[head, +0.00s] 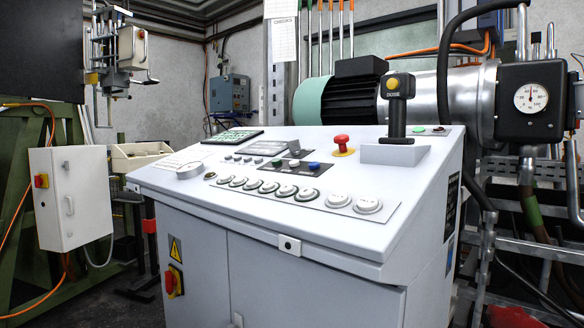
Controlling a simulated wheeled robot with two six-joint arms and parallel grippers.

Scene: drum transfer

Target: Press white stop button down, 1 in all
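The control desk (300,225) stands in the middle of the head view with a sloping light-grey top. A row of round white buttons runs along its front, several with dark green rings. Two more white buttons sit at the right end of the row, the left one (338,200) and the right one (368,205). Their markings are too small to read, so I cannot tell which is the stop button, or whether any is pressed. Neither of my grippers is in view.
A red mushroom button (342,141) and a black joystick (397,105) with a yellow top rise from the desk. A dial (188,171) sits at left. A pressure gauge (531,98) hangs at right, and a white cabinet (72,197) stands at left. Nothing covers the front row.

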